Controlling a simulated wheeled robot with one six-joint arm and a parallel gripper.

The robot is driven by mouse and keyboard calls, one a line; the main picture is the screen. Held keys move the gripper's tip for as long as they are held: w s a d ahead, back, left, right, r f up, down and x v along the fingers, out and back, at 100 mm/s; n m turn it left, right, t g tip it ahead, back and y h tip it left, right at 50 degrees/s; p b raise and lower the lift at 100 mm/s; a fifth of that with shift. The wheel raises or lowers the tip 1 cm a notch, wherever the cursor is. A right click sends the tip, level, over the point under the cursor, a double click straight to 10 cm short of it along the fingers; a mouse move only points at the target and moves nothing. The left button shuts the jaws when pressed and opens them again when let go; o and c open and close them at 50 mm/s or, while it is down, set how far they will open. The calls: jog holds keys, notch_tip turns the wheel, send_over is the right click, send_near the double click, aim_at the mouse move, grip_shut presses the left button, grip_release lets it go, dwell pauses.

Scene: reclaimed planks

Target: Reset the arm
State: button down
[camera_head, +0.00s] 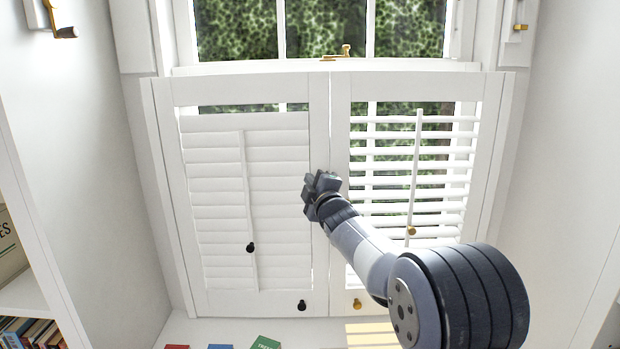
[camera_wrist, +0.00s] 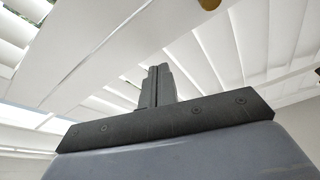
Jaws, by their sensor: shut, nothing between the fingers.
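My arm reaches up from the lower right in the head view, in front of the white window shutters. My gripper (camera_head: 322,184) is near the middle stile, where the left shutter (camera_head: 215,306) and the right shutter (camera_head: 340,250) meet. In the wrist view my gripper (camera_wrist: 157,72) is shut, with its fingers together and nothing between them. I cannot tell whether it touches the shutters.
The left slats are closed; the right slats (camera_head: 440,180) are open. Tilt rods (camera_head: 415,160) and small knobs (camera_head: 302,305) stand out from the panels. A brass latch (camera_head: 346,50) sits above. Shelves with books (camera_head: 25,333) flank the left; several books (camera_head: 265,342) lie below.

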jog(key=shift+w+a+f+n+p, duration=0.15)
jog(key=shift+a+n+p, duration=0.4)
jog(key=shift+n, duration=0.35)
jog(key=shift+d, duration=0.3)
